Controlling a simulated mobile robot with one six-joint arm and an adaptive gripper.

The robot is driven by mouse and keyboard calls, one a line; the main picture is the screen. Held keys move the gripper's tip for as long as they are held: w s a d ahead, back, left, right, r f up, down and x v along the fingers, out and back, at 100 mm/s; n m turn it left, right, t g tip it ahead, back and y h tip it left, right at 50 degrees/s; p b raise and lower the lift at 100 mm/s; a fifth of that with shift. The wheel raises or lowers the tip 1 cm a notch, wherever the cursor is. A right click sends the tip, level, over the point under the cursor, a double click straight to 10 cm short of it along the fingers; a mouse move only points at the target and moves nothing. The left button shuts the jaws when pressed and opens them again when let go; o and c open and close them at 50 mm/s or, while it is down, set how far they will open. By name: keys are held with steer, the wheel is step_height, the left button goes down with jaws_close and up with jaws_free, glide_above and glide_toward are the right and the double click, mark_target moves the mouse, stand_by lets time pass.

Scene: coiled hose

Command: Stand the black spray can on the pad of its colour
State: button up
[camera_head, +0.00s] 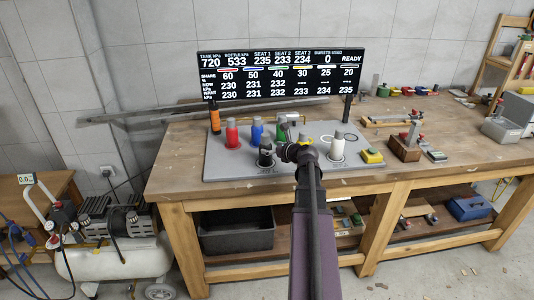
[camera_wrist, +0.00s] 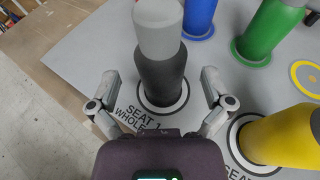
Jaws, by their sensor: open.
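The black spray can (camera_wrist: 163,80), with a grey cap, stands upright on a dark-and-white ring marked SEAT 1 in the wrist view. In the head view the black can (camera_head: 265,157) is at the front left of the grey board (camera_head: 225,168). My gripper (camera_wrist: 160,76) is open, with one finger on each side of the can and a visible gap on both sides. In the head view my gripper (camera_head: 284,152) is just right of the can. A dark ring (camera_head: 350,136) lies empty at the board's back right; it looks black, but is small.
Red (camera_head: 232,134), blue (camera_head: 257,131) and green (camera_wrist: 270,30) cans stand behind. A yellow can (camera_wrist: 285,138) is close on the right. A white can (camera_head: 337,148) stands farther right. A yellow ring (camera_wrist: 307,77) is empty. A display (camera_head: 280,75) stands behind the board.

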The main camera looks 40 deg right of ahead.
mark_target(269, 139)
steer(key=shift+b+x, duration=0.4)
steer(key=shift+x, duration=1.4)
steer(key=shift+f, duration=0.1)
steer(key=c, duration=1.2)
step_height(269, 139, up, 4)
steer(key=p, duration=0.3)
steer(key=shift+f+p, duration=0.15)
steer(key=shift+p, duration=0.2)
steer(key=s+d, duration=0.2)
steer(key=s, duration=0.3)
steer(key=s+d+r+p, duration=0.1)
steer(key=s+d, duration=0.1)
steer(key=s, duration=0.3)
steer(key=s+d, duration=0.2)
steer(key=s, duration=0.2)
steer(key=shift+s+d+r, duration=0.1)
steer(key=shift+s+r, duration=0.05)
steer(key=shift+s, duration=0.25)
